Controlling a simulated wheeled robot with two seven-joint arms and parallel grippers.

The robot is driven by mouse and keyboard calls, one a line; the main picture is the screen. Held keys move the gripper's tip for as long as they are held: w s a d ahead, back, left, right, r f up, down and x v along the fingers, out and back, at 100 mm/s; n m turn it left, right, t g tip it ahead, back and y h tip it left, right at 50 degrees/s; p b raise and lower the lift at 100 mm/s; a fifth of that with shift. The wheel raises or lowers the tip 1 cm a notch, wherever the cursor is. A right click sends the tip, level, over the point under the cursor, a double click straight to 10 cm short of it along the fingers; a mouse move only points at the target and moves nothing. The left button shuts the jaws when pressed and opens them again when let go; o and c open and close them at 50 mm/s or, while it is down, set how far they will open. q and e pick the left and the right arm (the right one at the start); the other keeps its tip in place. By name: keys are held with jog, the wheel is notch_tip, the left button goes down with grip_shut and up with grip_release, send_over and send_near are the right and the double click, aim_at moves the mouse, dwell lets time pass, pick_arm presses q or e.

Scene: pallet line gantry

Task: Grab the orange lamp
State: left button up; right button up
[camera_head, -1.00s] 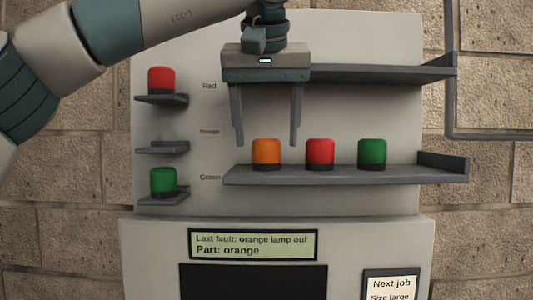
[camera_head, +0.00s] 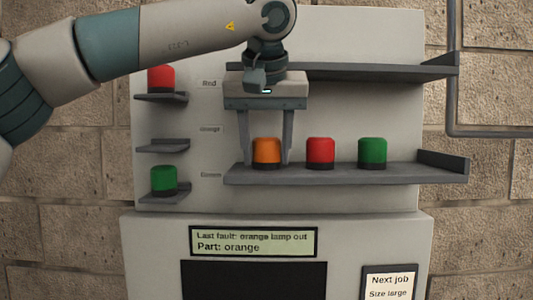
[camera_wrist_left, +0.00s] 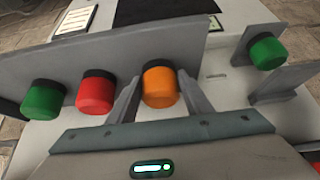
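The orange lamp (camera_head: 266,151) has a dark base and stands upright on the lower long shelf, at its left end. My left gripper (camera_head: 267,158) is above it, pointing down, with one finger on each side of the lamp. The fingers are open, and small gaps show beside the lamp. In the left wrist view the orange lamp (camera_wrist_left: 160,85) sits between the two spread fingers (camera_wrist_left: 158,90). My right gripper is in neither view.
A red lamp (camera_head: 320,152) and a green lamp (camera_head: 372,152) stand to the right on the same shelf (camera_head: 300,177). An upper shelf (camera_head: 370,72) runs above. Small left brackets hold a red lamp (camera_head: 160,79) and a green lamp (camera_head: 163,179); the middle bracket (camera_head: 162,146) is empty.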

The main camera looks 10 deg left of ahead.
pick_arm(q)
jog(key=c, duration=0.6)
jog(key=shift+o, duration=0.2)
jog(key=shift+r+b, duration=0.2)
jog(key=shift+b, duration=0.45)
jog(key=s+d+b, duration=0.2)
jog(key=s+b, duration=0.1)
jog(key=s, duration=0.6)
jog(key=s+d+b, duration=0.1)
jog(key=s+b, duration=0.2)
jog(key=s, duration=0.5)
jog(key=shift+s+d, duration=0.35)
jog(key=shift+s, duration=0.05)
